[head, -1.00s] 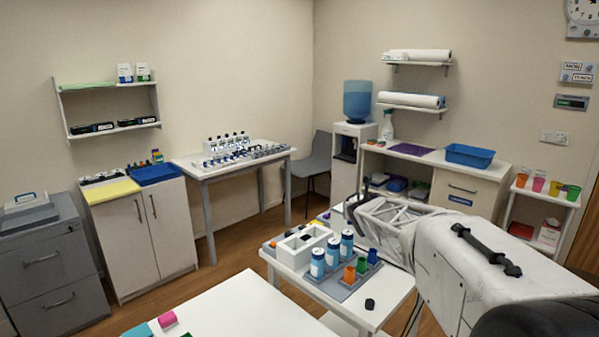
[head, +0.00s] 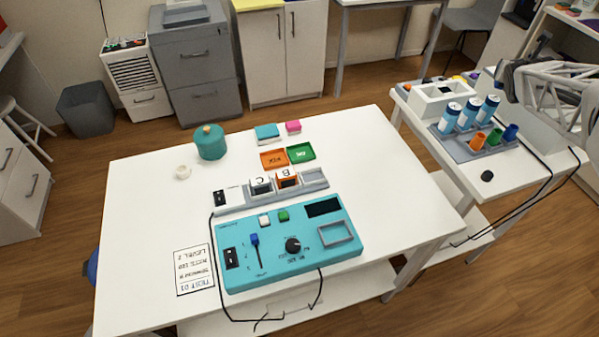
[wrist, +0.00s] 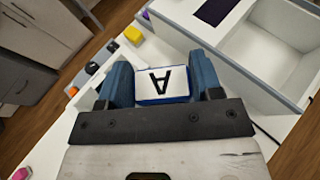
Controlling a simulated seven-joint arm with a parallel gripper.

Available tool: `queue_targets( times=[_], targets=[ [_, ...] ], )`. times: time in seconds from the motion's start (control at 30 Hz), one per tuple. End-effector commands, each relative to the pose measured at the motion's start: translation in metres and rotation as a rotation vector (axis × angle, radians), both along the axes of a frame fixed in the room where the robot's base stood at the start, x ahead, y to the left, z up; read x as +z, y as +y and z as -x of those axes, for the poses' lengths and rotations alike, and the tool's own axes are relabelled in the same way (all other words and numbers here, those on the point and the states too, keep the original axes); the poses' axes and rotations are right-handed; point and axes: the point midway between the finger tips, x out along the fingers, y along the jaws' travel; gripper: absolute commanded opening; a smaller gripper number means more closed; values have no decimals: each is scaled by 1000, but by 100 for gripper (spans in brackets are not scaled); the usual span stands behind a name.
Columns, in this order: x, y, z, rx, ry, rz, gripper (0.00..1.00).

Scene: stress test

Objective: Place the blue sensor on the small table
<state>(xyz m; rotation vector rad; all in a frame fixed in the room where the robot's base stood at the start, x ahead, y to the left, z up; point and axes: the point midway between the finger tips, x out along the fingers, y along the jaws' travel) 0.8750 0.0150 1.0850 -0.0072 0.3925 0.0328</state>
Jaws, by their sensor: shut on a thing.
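My gripper (wrist: 163,88) is shut on a block with a white face marked "A" and blue edges, which I take for the blue sensor (wrist: 164,84). The block sits between the two blue fingers, above the small table. In the head view, my gripper is at the upper right edge beside the white box, and I cannot make out the block there. The small table (head: 520,168) is white and stands at the right. It also shows under my gripper in the wrist view (wrist: 62,122).
The small table holds an open white box (head: 440,98), blue-white cans (head: 467,114), coloured cups (head: 493,138) and a black puck (head: 487,176). The big white table (head: 390,190) bears a teal console (head: 285,262), blocks "B" (head: 286,178) and "C" (head: 261,185), and a teal canister (head: 210,142).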

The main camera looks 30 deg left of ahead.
Motion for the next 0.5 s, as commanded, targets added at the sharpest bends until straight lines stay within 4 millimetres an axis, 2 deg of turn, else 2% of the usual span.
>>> queue_targets(
  times=[0.27,0.5],
  targets=[
    [0,29,-3,64,2,0,34],
    [0,69,-4,156,1,0,34]
  ],
)
